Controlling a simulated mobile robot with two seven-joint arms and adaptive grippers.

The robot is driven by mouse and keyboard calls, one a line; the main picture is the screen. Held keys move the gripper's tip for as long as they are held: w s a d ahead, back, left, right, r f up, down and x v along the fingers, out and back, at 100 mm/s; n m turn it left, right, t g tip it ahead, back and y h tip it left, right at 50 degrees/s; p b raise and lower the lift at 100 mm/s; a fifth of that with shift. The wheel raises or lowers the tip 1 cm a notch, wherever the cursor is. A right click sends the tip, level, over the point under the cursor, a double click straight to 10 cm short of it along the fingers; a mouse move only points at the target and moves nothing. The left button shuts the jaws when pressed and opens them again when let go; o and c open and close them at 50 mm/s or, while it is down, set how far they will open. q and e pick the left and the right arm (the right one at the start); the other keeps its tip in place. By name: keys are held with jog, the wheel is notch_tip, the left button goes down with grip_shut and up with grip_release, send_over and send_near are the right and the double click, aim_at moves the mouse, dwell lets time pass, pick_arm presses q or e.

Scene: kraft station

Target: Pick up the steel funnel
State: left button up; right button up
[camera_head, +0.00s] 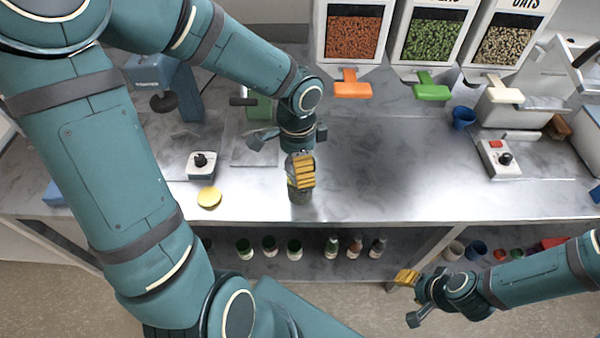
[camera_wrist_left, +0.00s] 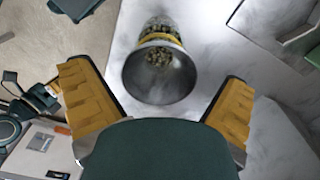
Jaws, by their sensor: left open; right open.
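The steel funnel (camera_wrist_left: 160,76) is a grey metal cone with its wide mouth facing the left wrist camera. It sits on a jar (camera_wrist_left: 163,30) with a yellow band, and pale green-brown beans or seeds show inside the mouth. My left gripper (camera_head: 301,172) is open above the front of the steel table; in the left wrist view its yellow fingers stand on either side of the funnel, apart from it. In the head view the gripper hides most of the funnel and jar. My right gripper (camera_head: 411,298) is open and empty, low in front of the table.
A yellow lid (camera_head: 209,198) lies left of the gripper, near a white box with a black knob (camera_head: 201,165). Dispensers with orange (camera_head: 352,89), green (camera_head: 432,91) and cream spouts stand behind. A blue cup (camera_head: 463,117) is at right. The middle table is clear.

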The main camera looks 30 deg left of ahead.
pick_arm(q)
jog(key=shift+f, duration=0.55)
jog(key=c, duration=1.2)
